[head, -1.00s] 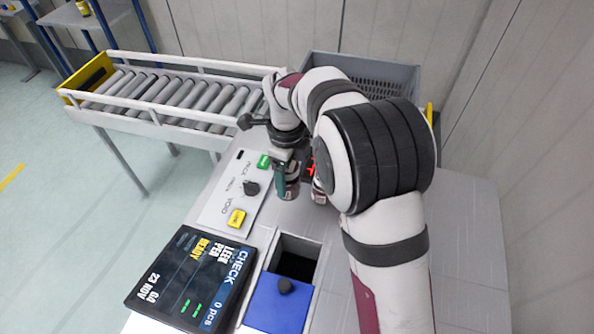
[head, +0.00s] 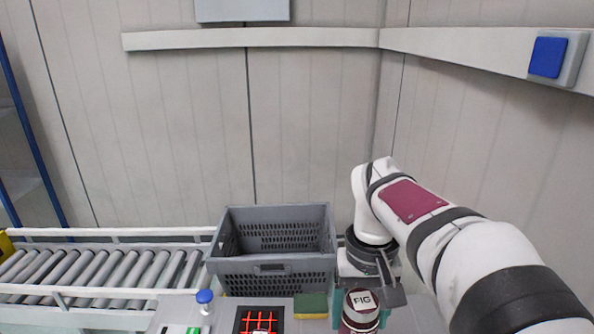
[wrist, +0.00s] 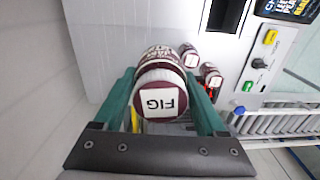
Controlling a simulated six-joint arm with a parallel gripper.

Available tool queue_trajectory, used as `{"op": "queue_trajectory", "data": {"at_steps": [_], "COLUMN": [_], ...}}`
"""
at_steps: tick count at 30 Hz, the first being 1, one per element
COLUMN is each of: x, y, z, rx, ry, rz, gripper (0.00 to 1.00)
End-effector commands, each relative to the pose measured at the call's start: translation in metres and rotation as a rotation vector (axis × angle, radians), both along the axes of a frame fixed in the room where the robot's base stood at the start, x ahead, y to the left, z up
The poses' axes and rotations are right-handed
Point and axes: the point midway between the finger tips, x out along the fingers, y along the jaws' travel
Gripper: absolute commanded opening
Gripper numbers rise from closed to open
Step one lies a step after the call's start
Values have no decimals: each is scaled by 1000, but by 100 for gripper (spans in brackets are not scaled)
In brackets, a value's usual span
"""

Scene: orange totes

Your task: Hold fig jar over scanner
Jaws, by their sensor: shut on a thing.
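The fig jar (head: 361,307) has a dark red lid with a white FIG label, facing up toward the head camera. My gripper (head: 361,318) is shut on it, with a green finger on each side. The wrist view shows the jar (wrist: 160,102) between the fingers, its lid toward the camera. The scanner (head: 258,319), a dark square with glowing red lines, lies at the bottom of the head view. The jar is to the right of it, not over it. In the wrist view the scanner's red glow (wrist: 215,92) shows partly behind other jars.
A grey crate (head: 270,264) stands behind the scanner. A green and yellow sponge (head: 311,305) lies between scanner and jar. A blue-topped knob (head: 205,298) and roller conveyor (head: 100,275) are to the left. Two other jars (wrist: 189,56) (wrist: 210,74) stand near the scanner.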

Motion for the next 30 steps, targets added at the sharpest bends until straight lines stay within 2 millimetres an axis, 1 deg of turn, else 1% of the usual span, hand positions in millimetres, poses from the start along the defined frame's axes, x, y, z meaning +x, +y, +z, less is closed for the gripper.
{"op": "queue_trajectory", "data": {"at_steps": [2, 4, 5, 8, 9, 11, 12, 14, 15, 18, 21, 24, 27, 30], "x": [3, 14, 21, 51, 65, 84, 97, 116, 126, 145, 155, 160, 162, 162], "y": [0, 7, 11, 34, 46, 66, 81, 106, 123, 162, 190, 205, 211, 212], "z": [-1, -8, -12, -33, -43, -60, -73, -92, -106, -136, -157, -168, -174, -181], "rx": [0, -3, -5, -8, -8, -9, -9, -7, -6, 0, 5, 6, 8, 9], "ry": [-4, -15, -23, -59, -77, -106, -126, -162, -184, -235, -274, -297, -306, -306], "rz": [39, 82, 106, 211, 259, 332, 384, 463, 515, 620, 692, 731, 745, 746], "gripper": [0, 0, 0, 0, 0, 0, 0, 0, 0, 0, 0, 0, 0, 0]}}
